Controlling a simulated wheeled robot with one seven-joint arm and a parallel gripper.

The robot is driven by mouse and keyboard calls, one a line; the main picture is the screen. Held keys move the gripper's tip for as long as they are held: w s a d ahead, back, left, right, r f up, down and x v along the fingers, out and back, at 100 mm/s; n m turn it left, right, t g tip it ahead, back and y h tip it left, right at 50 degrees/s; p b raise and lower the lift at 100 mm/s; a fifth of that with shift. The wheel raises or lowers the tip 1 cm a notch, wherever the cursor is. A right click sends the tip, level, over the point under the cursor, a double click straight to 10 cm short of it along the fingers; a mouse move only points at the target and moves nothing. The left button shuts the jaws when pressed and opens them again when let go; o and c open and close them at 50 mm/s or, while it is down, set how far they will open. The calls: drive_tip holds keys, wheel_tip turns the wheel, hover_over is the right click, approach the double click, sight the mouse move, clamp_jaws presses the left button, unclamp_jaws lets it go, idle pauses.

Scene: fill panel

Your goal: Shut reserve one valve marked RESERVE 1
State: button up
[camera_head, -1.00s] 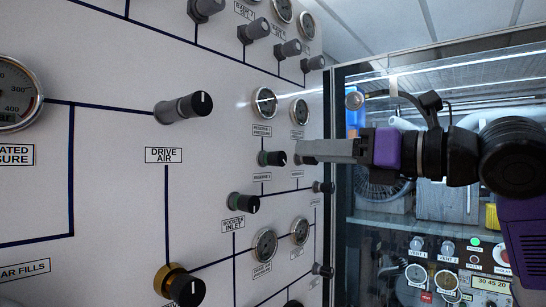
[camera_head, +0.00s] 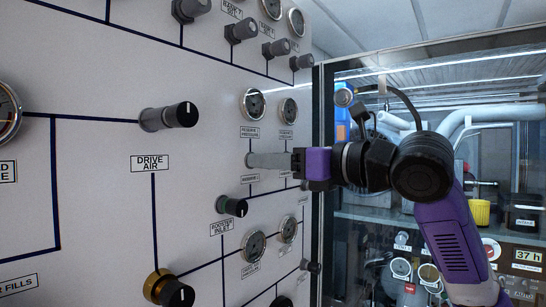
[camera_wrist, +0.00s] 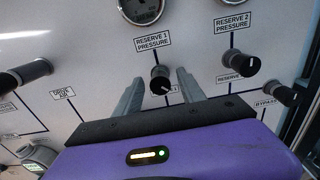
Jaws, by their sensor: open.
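The reserve 1 valve is a dark knob (camera_wrist: 160,82) with a white mark on its face, below the RESERVE 1 PRESSURE label (camera_wrist: 154,43) in the wrist view. My gripper (camera_wrist: 160,76) is open, with one finger on each side of this knob. I cannot tell whether the fingers touch it.
The reserve 2 knob (camera_wrist: 240,63) stands to the right in the wrist view, with the bypass knob (camera_wrist: 279,92) beyond it. The booster inlet knob (camera_head: 232,206) sticks out below my gripper. Glass (camera_head: 400,90) borders the panel's right.

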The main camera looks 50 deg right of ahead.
drive_tip(key=shift+c, duration=0.2)
clamp_jaws()
